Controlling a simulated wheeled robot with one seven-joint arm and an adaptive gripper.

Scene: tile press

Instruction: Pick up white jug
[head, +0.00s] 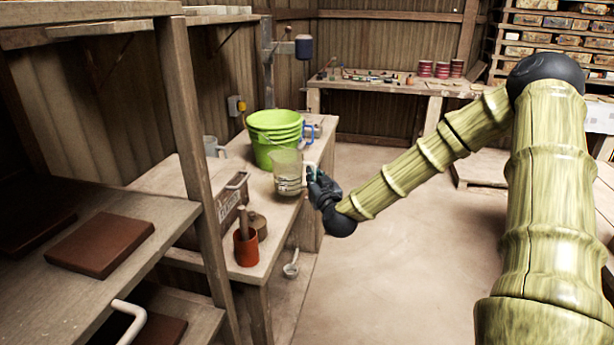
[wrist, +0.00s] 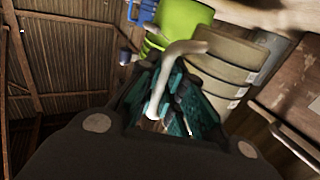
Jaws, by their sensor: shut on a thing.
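The white jug (head: 286,176) is pale and see-through with marks on its side, upright at the bench's right edge in the head view. Its body (wrist: 224,77) and curved white handle (wrist: 178,56) show in the wrist view. My gripper (head: 314,178) comes from the right and is on the handle side of the jug. In the wrist view my gripper's teal fingers (wrist: 163,103) are shut on the handle. The part of the handle between the fingers is partly hidden. I cannot tell whether the jug's base touches the bench.
Green buckets (head: 272,132) stand right behind the jug, with a blue-handled item (head: 308,130) beside them. An orange-red pot (head: 246,247) and a wooden crate (head: 215,215) stand nearer on the bench. A wooden post (head: 192,140) rises at left. Open floor (head: 385,265) lies to the right.

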